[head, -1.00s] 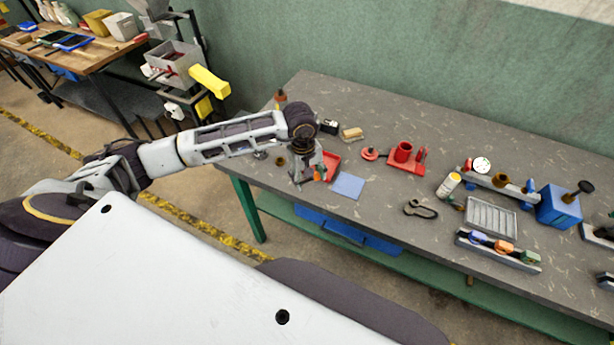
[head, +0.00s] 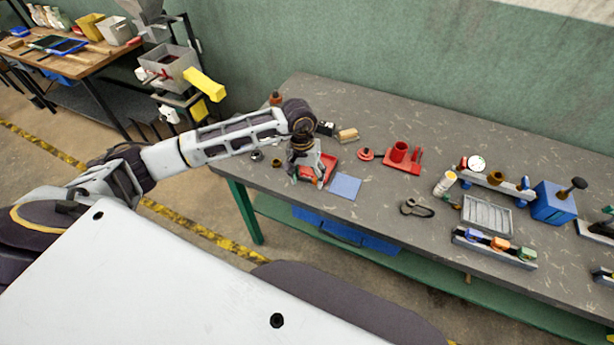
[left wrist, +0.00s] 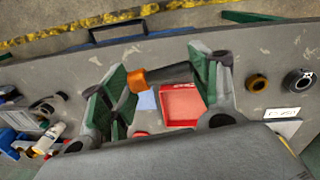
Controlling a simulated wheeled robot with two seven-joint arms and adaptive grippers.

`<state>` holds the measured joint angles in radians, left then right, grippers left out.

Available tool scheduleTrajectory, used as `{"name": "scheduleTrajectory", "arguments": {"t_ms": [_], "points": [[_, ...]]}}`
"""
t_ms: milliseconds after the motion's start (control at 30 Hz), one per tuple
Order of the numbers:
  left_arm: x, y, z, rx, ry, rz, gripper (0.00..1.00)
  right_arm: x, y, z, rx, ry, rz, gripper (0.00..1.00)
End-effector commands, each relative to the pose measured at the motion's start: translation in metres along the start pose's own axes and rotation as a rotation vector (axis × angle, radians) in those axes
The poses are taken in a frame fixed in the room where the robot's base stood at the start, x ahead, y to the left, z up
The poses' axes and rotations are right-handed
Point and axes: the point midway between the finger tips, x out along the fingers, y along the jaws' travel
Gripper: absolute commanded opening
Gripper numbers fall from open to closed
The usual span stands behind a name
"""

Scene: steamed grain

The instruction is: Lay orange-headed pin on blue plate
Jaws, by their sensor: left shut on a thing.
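My left gripper (head: 308,174) is over the near left part of the table, at the red tray (head: 332,167). In the left wrist view, its green-padded fingers (left wrist: 162,82) are shut on the orange-headed pin (left wrist: 138,80). The pin's orange head is by the left finger and its dark shaft reaches toward the right finger. The blue plate (head: 344,186) lies flat and bare on the table, just right of the gripper in the head view. In the left wrist view, the blue plate (left wrist: 147,101) is partly hidden behind the pin and finger. My right gripper is not in view.
The red tray (left wrist: 183,106) is close beside the plate. A red holder (head: 401,155) and a dark clamp-like part (head: 416,208) stand to the right.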

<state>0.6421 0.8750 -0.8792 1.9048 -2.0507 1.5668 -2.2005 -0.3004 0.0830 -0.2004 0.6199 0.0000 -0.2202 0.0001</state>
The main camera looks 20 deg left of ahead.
Motion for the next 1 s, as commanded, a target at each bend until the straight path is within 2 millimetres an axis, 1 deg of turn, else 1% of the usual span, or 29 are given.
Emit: {"name": "scheduleTrajectory", "arguments": {"t_ms": [100, 233, 367, 767, 1000], "points": [[0.0000, 0.0002, -0.0004, 0.076, -0.008, 0.000, 0.32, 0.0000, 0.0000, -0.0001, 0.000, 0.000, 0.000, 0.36], [-0.0003, 0.0000, -0.0001, 0.132, -0.015, -0.001, 0.32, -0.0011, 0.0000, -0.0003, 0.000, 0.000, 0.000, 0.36], [-0.0010, 0.0002, -0.0002, 0.134, -0.014, 0.000, 0.32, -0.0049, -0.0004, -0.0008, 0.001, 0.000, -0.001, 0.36], [-0.0001, 0.0000, -0.0002, 0.133, -0.014, -0.001, 0.32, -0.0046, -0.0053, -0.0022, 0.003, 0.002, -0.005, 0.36], [0.0016, -0.0004, -0.0002, 0.134, -0.006, -0.001, 0.32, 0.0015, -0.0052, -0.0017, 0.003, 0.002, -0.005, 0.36]]}}
